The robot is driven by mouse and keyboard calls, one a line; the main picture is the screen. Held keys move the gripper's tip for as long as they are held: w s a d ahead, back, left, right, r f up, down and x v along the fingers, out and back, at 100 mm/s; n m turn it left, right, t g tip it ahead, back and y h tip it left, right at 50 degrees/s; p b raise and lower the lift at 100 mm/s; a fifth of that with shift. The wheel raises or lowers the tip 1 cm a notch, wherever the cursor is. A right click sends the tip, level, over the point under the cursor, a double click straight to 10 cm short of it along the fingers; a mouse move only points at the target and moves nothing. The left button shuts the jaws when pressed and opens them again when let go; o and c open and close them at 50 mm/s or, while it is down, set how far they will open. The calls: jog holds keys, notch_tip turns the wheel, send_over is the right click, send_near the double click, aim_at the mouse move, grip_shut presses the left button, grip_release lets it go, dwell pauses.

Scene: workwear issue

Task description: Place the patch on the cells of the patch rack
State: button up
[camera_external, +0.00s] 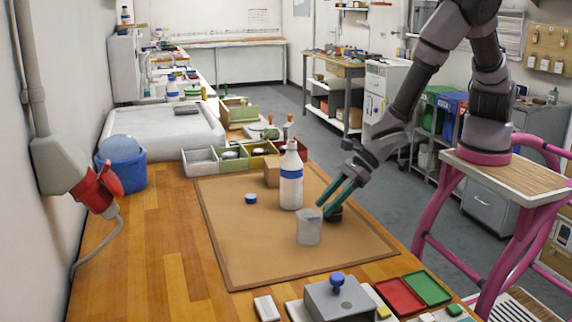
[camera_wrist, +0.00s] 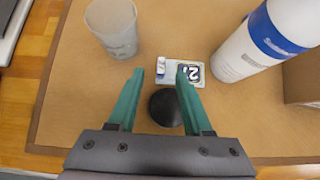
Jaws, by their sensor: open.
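A small pale card with a dark blue "21" mark, which looks like the patch (camera_wrist: 203,72), lies flat on the brown mat in the wrist view. My gripper (camera_wrist: 173,72) is open, its two green fingers reaching over the patch, with one fingertip overlapping it in the picture. I cannot tell whether they touch it. In the external view my gripper (camera_external: 326,206) is low over the mat, and the patch is not discernible there. A row of small open compartments (camera_external: 229,166) stands behind the mat; I cannot tell whether it is the patch rack.
A frosted cup (camera_external: 309,228) and a white-blue bottle (camera_external: 291,184) stand close to my gripper. A black round object (camera_wrist: 166,108) lies between the fingers. A blue cap (camera_external: 251,198) sits on the mat (camera_external: 255,262). Red (camera_external: 399,296) and green (camera_external: 428,287) trays are at front right.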

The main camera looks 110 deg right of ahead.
jog(key=x, duration=0.3)
jog(key=shift+w+d+f, duration=0.1)
jog(key=shift+w+f, duration=0.15)
jog(key=shift+w, duration=0.1)
grip_shut()
jog(key=shift+r, duration=0.15)
